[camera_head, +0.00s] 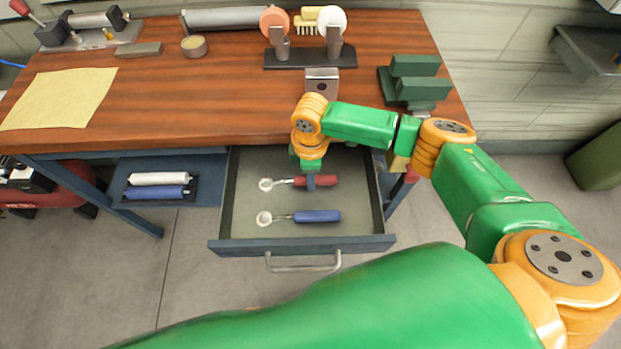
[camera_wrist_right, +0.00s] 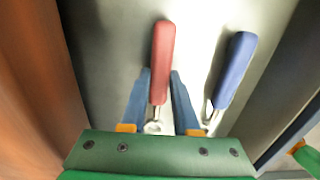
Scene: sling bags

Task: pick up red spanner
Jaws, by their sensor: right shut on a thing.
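The red spanner lies in the open drawer, with its red handle (camera_head: 329,181) to the right and its ringed metal head (camera_head: 266,184) to the left. My right gripper (camera_head: 310,182) reaches down into the drawer and is shut on the red handle. In the right wrist view, the red spanner (camera_wrist_right: 162,55) sits between the two blue-grey fingers of the gripper (camera_wrist_right: 160,88). The spanner still appears to be in the drawer; any gap under it cannot be told. My left gripper is out of view.
A blue spanner (camera_head: 318,216) lies parallel in front, also in the drawer (camera_head: 235,200). The drawer walls stand close around. The wooden worktop (camera_head: 200,100) overhangs behind, bearing a grinder (camera_head: 310,57), green blocks (camera_head: 415,75) and a yellow cloth (camera_head: 60,98). A side shelf (camera_head: 205,190) holds rollers.

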